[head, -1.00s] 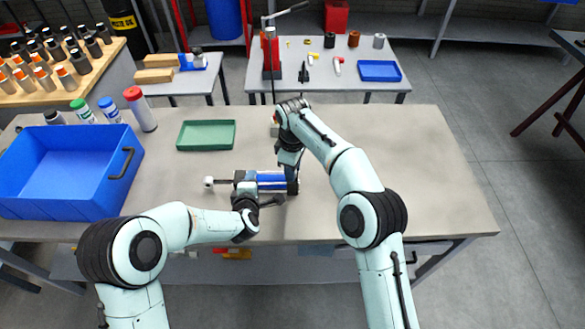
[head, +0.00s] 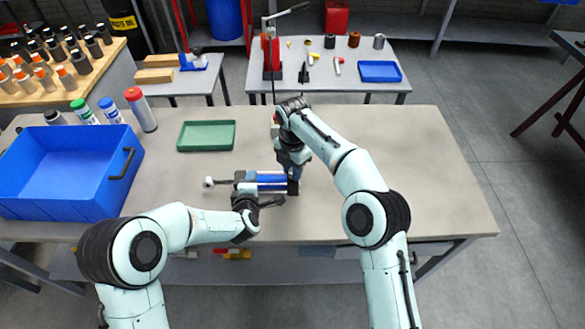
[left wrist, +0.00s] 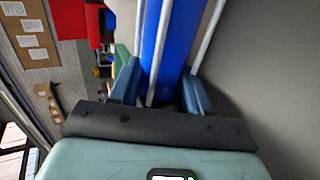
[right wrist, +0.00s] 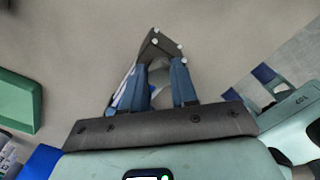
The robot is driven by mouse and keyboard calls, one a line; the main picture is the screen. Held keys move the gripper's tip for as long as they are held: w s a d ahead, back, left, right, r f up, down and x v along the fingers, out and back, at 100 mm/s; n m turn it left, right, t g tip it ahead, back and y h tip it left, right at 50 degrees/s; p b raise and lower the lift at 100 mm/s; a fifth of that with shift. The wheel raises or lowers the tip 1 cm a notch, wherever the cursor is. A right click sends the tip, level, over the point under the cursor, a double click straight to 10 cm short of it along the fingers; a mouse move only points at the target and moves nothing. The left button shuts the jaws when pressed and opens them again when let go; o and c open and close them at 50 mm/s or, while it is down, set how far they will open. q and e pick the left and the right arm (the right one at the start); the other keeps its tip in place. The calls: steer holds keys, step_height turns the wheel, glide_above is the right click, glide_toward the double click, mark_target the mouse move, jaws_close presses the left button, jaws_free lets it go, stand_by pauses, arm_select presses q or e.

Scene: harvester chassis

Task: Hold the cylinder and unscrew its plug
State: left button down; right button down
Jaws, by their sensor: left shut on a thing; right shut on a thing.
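The cylinder (head: 272,178) lies on the workbench, with a blue barrel, silver tie rods and dark end blocks. Its rod eye (head: 209,183) points left. My left gripper (left wrist: 157,85) is shut on the blue barrel, with a finger on each side of it. My right gripper (right wrist: 165,85) is at the cylinder's right end, shut on a silver round plug (right wrist: 160,72) beside the dark end block (right wrist: 160,44). The fingers hide part of the plug, so its threads cannot be seen. In the head view, my right gripper (head: 293,174) covers part of that end.
A green tray (head: 206,136) lies behind the cylinder. A large blue bin (head: 60,180) and several bottles (head: 140,110) stand at the left. The workbench's right side (head: 430,170) is clear. A second table behind holds a red press (head: 271,55) and a blue tray (head: 379,71).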

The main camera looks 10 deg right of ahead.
steer(key=shift+r, duration=0.15)
steer(key=shift+r, duration=1)
steer(key=shift+r, duration=0.1)
steer(key=shift+r, duration=1.9)
arm_select(q)
steer(key=c, duration=0.6)
jaws_free()
steer(key=shift+o, duration=0.8)
steer(key=shift+s+f, duration=0.1)
